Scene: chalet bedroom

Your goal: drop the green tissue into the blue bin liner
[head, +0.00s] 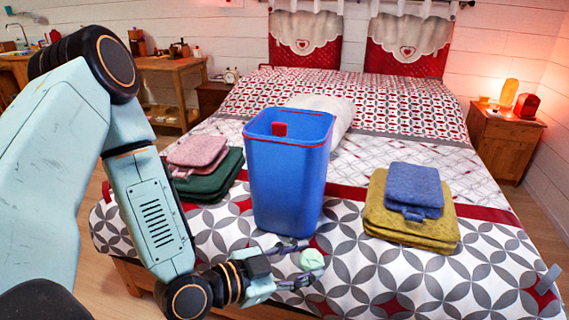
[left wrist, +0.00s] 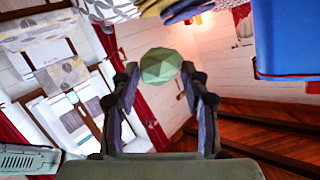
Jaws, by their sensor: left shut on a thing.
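The green tissue (head: 312,259) is a small pale green crumpled ball. My left gripper (head: 301,262) is shut on it, with one finger on each side, and holds it low, in front and to the right of the bin's base. The left wrist view also shows the tissue (left wrist: 160,66) at the fingertips of my left gripper (left wrist: 160,82). The blue bin liner (head: 287,190) is a tall, upright, open-topped blue container with a red line around its rim. Part of it (left wrist: 290,40) shows at the upper right of the left wrist view.
The bin stands on the patterned bed (head: 470,270). A small red piece (head: 280,129) shows inside its mouth. Folded pink (head: 197,151) and green cloths (head: 212,182) lie left of it, blue (head: 413,185) and yellow ones (head: 410,232) right. A white pillow (head: 340,115) is behind.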

